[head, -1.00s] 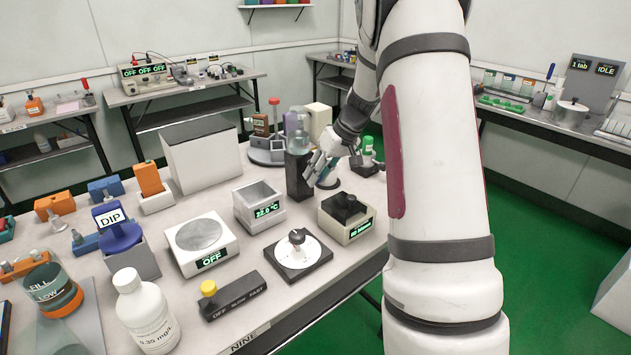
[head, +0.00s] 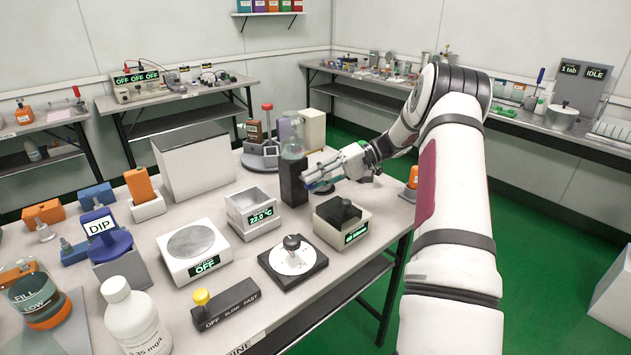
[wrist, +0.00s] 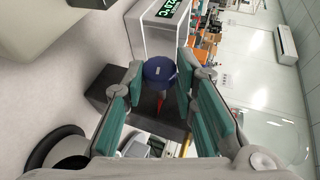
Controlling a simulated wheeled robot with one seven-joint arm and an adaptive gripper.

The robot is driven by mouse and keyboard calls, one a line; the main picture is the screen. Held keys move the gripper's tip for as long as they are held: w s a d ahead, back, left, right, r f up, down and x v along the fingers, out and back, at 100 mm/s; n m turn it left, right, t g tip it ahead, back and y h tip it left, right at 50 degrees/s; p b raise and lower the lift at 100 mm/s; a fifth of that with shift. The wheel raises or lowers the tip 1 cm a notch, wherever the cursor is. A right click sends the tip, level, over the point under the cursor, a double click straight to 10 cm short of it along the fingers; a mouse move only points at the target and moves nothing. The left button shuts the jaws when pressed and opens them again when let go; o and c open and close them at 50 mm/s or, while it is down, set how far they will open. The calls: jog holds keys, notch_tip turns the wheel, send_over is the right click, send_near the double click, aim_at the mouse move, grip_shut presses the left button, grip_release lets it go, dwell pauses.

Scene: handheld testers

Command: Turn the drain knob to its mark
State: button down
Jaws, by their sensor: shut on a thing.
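A dark blue round knob (wrist: 160,71) with a small pale mark on its face sits between my fingertips in the wrist view. A narrow red piece (wrist: 160,101) shows just below it, against the dark block (wrist: 175,128). I cannot tell whether this red piece is the knob's mark. My gripper (wrist: 159,76) has its teal-padded fingers on either side of the knob, closed on it. In the head view my gripper (head: 311,177) reaches in from the right to the side of the tall dark block (head: 292,184). The knob is hidden there by the fingers.
A clear bottle (head: 293,143) stands on the dark block. A black-topped box (head: 342,220) with a green display and a round white dial (head: 293,256) stand in front.

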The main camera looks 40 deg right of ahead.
jog(key=shift+d+f+m+y, duration=0.1)
jog(key=shift+f+m+y, duration=0.25)
jog(key=shift+y, duration=0.65)
jog(key=shift+r+b, duration=0.1)
jog(key=shift+b, duration=0.2)
jog(key=c, duration=1.3)
grip_release()
jog(key=v, duration=1.2)
jog(key=shift+f, duration=0.2)
jog(key=shift+s, duration=0.15)
